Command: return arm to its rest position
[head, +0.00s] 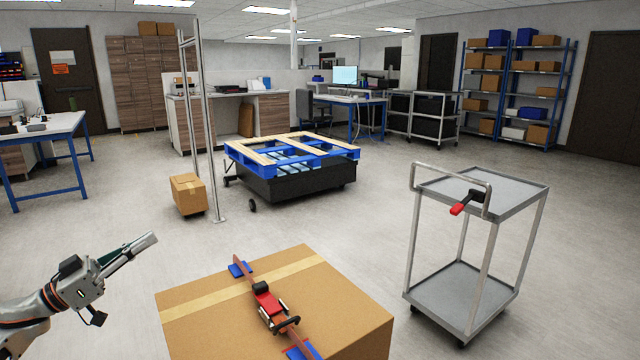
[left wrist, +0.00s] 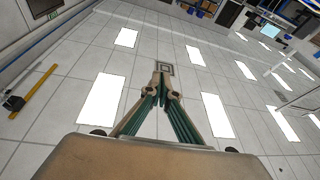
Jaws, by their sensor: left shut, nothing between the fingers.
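My left gripper (head: 150,239) is at the lower left of the head view, to the left of the large cardboard box and apart from it. Its fingers point up and to the right, and nothing is held. In the left wrist view the two green-sided fingers (left wrist: 161,76) meet at their tips, with nothing between them. Behind them is the tiled ceiling with bright light panels. My right gripper and arm are not in view.
A cardboard box (head: 210,322) with a red tool (head: 268,303) on top stands in front. A grey cart (head: 462,290) with a red-handled tool (head: 465,203) is at right. A blue pallet (head: 345,153) on a black base and a small box (head: 187,196) stand beyond. Floor between is clear.

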